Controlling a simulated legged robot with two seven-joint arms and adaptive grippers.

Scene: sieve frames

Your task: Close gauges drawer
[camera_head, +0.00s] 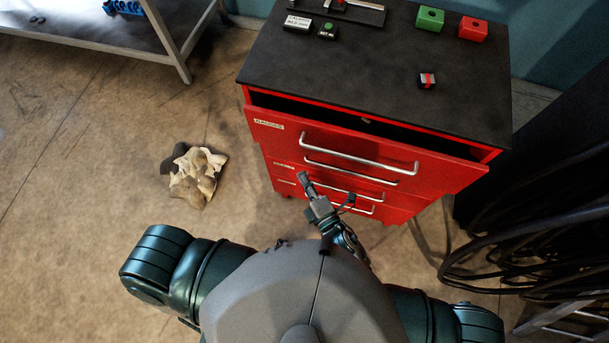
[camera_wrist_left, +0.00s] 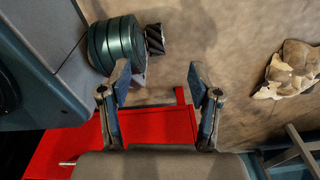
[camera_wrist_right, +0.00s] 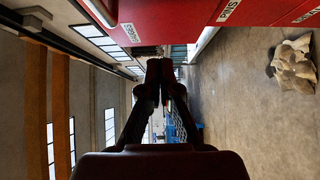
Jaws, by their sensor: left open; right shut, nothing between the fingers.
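The gauges drawer (camera_head: 285,143) is the top drawer of a red cabinet (camera_head: 262,100). It is pulled part way out, with a dark gap showing behind its front. A silver bar handle (camera_head: 358,154) runs across it. My right gripper (camera_head: 304,180) is in front of the lower drawers in the head view, its fingers shut and empty. In the right wrist view the shut fingers (camera_wrist_right: 165,68) lie near the drawer front with its GAUGES label (camera_wrist_right: 130,32); contact cannot be told. My left gripper (camera_wrist_left: 158,80) is open and empty, with red cabinet surface below it in its wrist view.
Green (camera_head: 430,18) and red (camera_head: 473,28) blocks and several small items stand on the dark cabinet top (camera_head: 340,70). A crumpled cloth (camera_head: 195,178) lies on the floor at left. Dark cables (camera_head: 500,240) hang at right. A workbench (camera_head: 100,40) stands at upper left.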

